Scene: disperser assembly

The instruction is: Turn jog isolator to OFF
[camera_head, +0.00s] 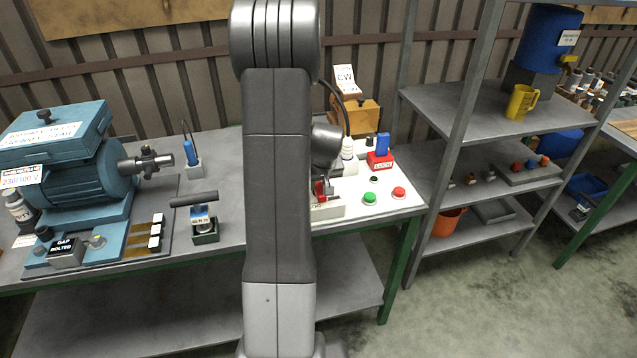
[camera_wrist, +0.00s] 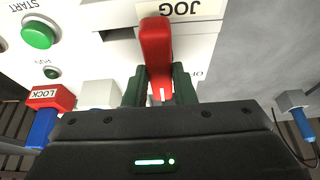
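The jog isolator's red handle (camera_wrist: 156,45) shows in the wrist view below the JOG label (camera_wrist: 180,8). It stands lengthwise up the picture, with a white mark near its lower end. My gripper (camera_wrist: 158,84) has its two green fingers close against both sides of the handle, with no clear gap. A label beginning "OF" (camera_wrist: 198,73) is partly hidden to the right of the fingers. In the head view the red handle (camera_head: 320,190) shows small beside my arm, on the white panel. My arm hides much of the area there.
A green START button (camera_wrist: 37,35) and a red LOCK block (camera_wrist: 50,97) are left of the handle in the wrist view. In the head view, a red button (camera_head: 398,193) and green button (camera_head: 370,198) are to the right. A motor (camera_head: 85,185) stands at left.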

